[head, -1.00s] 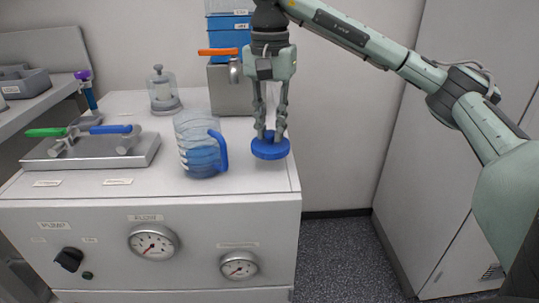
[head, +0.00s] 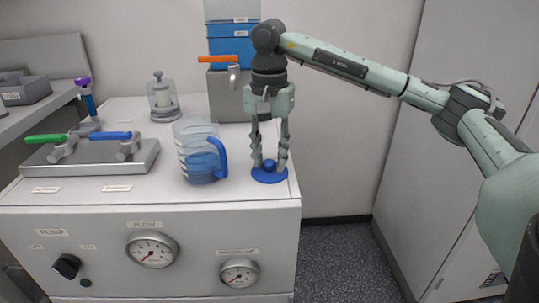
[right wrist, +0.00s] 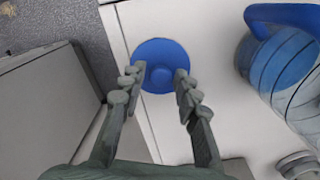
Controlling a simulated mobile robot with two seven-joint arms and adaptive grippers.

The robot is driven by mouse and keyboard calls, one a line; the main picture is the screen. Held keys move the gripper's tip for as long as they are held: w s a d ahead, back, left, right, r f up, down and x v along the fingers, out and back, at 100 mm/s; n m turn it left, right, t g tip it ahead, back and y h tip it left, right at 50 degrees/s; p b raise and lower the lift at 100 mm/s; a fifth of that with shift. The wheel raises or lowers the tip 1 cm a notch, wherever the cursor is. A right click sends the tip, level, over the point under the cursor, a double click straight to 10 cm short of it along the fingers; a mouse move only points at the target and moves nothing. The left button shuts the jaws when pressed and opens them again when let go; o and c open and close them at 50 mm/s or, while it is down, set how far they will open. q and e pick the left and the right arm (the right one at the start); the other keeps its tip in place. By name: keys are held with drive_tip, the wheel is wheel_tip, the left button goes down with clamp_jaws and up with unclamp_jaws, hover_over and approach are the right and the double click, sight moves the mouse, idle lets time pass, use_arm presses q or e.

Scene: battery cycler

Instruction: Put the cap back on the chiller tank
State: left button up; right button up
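The blue cap (head: 269,174), a flat disc with a round knob, lies on the white cabinet top near its right edge. It also shows in the right wrist view (right wrist: 160,54). My right gripper (head: 269,163) points down over the cap. In the right wrist view its fingers (right wrist: 157,76) stand apart on both sides of the knob, with gaps visible. My left gripper is out of view.
A clear jug (head: 196,143) with a blue handle and blue liquid stands just left of the cap. A valve plate (head: 100,160) with green and blue levers is further left. A small glass jar (head: 163,98) stands behind. The floor drops off right of the cabinet.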

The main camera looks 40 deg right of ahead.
sight(269, 162)
drive_tip(key=shift+o, duration=0.5)
drive_tip(key=shift+r, duration=0.1)
drive_tip(key=shift+r, duration=0.15)
wheel_tip(269, 162, up, 7)
drive_tip(key=shift+f, duration=0.1)
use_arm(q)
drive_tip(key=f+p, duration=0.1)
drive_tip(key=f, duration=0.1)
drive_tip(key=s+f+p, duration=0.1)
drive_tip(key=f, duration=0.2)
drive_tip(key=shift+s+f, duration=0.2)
use_arm(e)
wheel_tip(269, 162, up, 5)
